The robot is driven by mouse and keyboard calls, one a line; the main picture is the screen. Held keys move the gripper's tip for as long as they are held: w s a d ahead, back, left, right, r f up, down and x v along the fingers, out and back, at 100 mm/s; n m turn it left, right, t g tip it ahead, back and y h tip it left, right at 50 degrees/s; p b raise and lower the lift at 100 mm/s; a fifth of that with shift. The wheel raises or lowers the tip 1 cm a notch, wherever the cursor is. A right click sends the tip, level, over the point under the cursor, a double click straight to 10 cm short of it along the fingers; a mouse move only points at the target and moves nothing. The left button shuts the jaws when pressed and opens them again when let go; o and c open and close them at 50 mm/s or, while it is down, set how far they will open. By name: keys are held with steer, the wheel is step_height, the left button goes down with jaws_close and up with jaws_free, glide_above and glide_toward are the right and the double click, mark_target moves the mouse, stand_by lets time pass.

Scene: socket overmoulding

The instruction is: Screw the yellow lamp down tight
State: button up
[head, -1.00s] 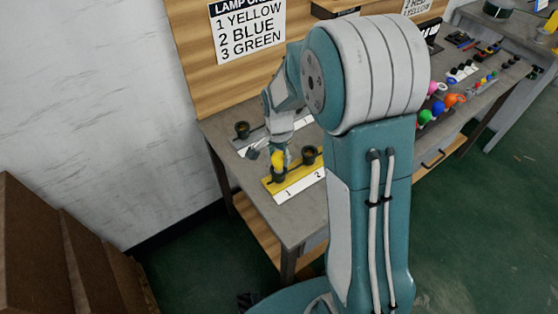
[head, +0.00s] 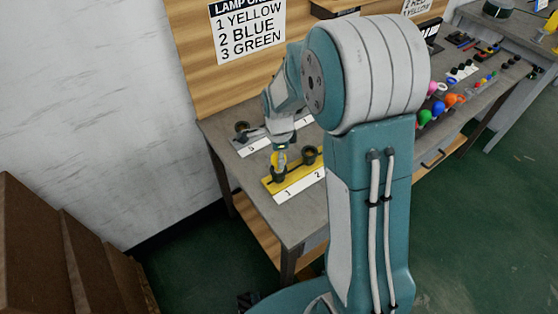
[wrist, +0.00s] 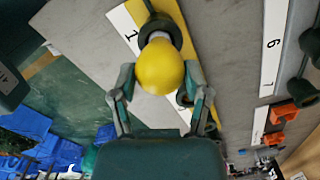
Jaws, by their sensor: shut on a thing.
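The yellow lamp (wrist: 160,66) sits with its base in the dark socket (wrist: 158,28) beside the label 1 in the wrist view. In the head view the lamp (head: 279,160) shows as a small yellow patch above socket 1 (head: 278,176) on the yellow strip (head: 296,186). My gripper (wrist: 160,82) is shut on the lamp, with a finger at each side of the bulb. In the head view my gripper (head: 279,156) points down over socket 1. The lamp's thread is hidden inside the socket.
A second socket (head: 309,155) stands close by on the yellow strip. A grey strip with a dark socket (head: 241,128) lies behind. The order sign (head: 248,28) hangs on the wooden board. Several coloured lamps (head: 440,107) lie at the right of the bench.

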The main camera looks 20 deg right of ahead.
steer(key=o, duration=1)
steer(key=shift+o, duration=0.2)
steer(key=n, duration=0.5)
steer(key=shift+n, duration=0.4)
steer(key=n, duration=0.5)
steer(key=shift+n, duration=0.4)
steer(key=n, duration=0.5)
steer(key=shift+n, duration=0.4)
steer(key=n, duration=0.5)
